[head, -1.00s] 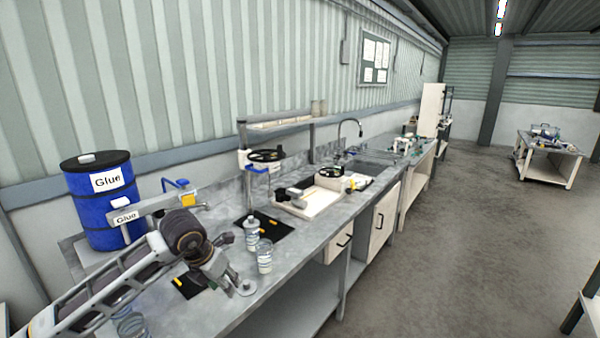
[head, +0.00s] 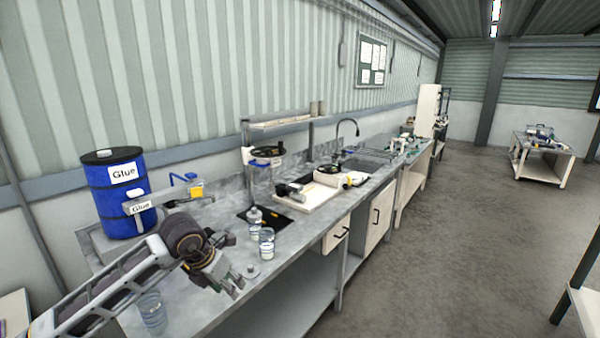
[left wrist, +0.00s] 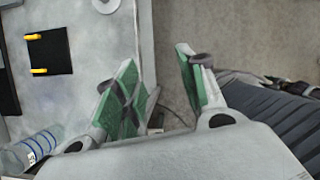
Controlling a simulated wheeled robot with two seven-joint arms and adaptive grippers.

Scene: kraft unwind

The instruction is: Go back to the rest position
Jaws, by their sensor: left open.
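My left arm reaches in from the lower left in the head view. Its gripper (head: 234,286) is by the front edge of the grey workbench (head: 205,312). In the left wrist view, the green-padded fingers of this gripper (left wrist: 157,62) stand apart with nothing between them. The bench edge and bare floor show below and beyond them. My right gripper is in neither view.
A clear jar (head: 152,313) stands beside my left arm. Two more containers, a bottle (head: 254,222) and a jar (head: 267,243), stand farther along. A blue glue drum (head: 118,192) is at the back left.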

